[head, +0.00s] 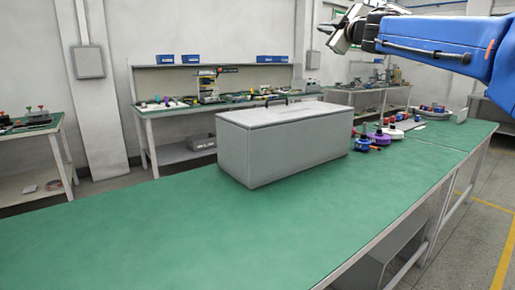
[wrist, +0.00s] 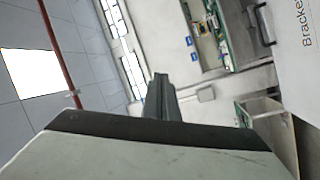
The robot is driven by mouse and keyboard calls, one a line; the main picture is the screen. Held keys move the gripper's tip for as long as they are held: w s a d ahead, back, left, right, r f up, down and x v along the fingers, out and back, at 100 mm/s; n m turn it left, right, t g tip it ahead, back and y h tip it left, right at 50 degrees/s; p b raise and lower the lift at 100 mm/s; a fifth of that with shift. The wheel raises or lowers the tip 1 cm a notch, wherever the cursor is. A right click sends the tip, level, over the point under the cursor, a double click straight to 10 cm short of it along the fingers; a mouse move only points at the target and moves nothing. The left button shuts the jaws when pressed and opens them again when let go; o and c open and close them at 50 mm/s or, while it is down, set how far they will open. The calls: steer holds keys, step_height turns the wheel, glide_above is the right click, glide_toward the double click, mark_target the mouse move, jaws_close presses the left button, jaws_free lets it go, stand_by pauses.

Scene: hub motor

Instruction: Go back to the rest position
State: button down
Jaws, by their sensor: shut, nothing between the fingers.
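My gripper (head: 338,33) is at the upper right of the head view, at the end of my blue arm, raised well above the table. In the wrist view its fingers (wrist: 161,90) are together, with nothing between them. The gripper touches nothing. A grey box (head: 270,145) with a closed lid and a dark handle stands on the green table (head: 200,235) below and to the left of the gripper.
Several small parts and reels (head: 385,132) lie right of the box. The table's front is bare. A back bench (head: 165,108) holds tools and blue bins. Another bench (head: 30,128) stands at left. The floor at right has a yellow line (head: 502,262).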

steer(key=s+d+f+m+g+h, duration=0.2)
steer(key=s+d+f+m+h, duration=0.4)
steer(key=s+f, duration=0.5)
steer(key=s+d+f+m+g+h, duration=0.3)
steer(key=s+d+f+m, duration=0.4)
steer(key=f, duration=0.6)
steer(key=s+a+f+m+g+y, duration=0.1)
steer(key=s+f+g, duration=0.3)
steer(key=s+f, duration=1.1)
steer(key=s+a+f+m+g+y, duration=0.1)
steer(key=s+a+f+g, duration=0.3)
steer(key=s+f, duration=1.1)
step_height(320, 180, down, 3)
steer(key=shift+s+a+f+g+y, duration=0.1)
steer(key=shift+s+a+g+y, duration=0.1)
steer(key=shift+g+y, duration=0.4)
